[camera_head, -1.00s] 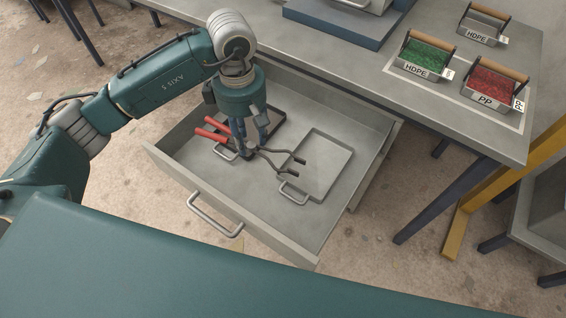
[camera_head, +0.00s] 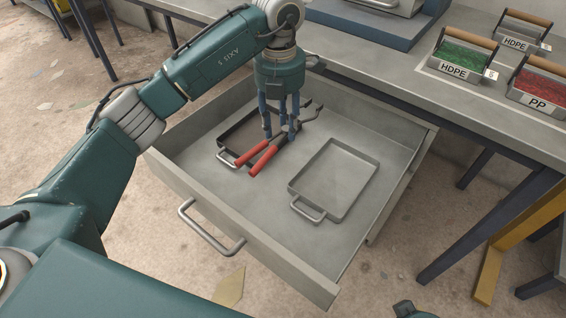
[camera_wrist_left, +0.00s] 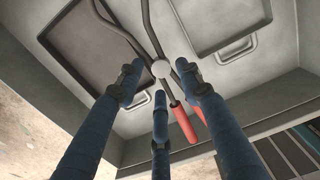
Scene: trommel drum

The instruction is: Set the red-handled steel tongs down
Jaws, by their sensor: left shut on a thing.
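My left gripper (camera_head: 281,134) is shut on the steel tongs, over the open drawer (camera_head: 262,225). Their red handles (camera_head: 262,157) point to the lower left, and their dark steel jaws (camera_head: 310,113) point to the upper right. In the left wrist view the tongs' pivot (camera_wrist_left: 162,69) sits among my fingers. The tongs are over the right side of a dark tray (camera_head: 226,138), beside a light grey tray (camera_head: 334,184) with nothing in it. I cannot tell whether the tongs touch the drawer or the dark tray. My right gripper is not clearly visible.
The drawer's front wall and pull handle (camera_head: 205,232) face me. The workbench (camera_head: 420,95) stands behind the drawer. On it are the green HDPE bin (camera_head: 465,55), the red PP bin (camera_head: 541,84) and another HDPE bin (camera_head: 520,30). The drawer floor around the light tray is bare.

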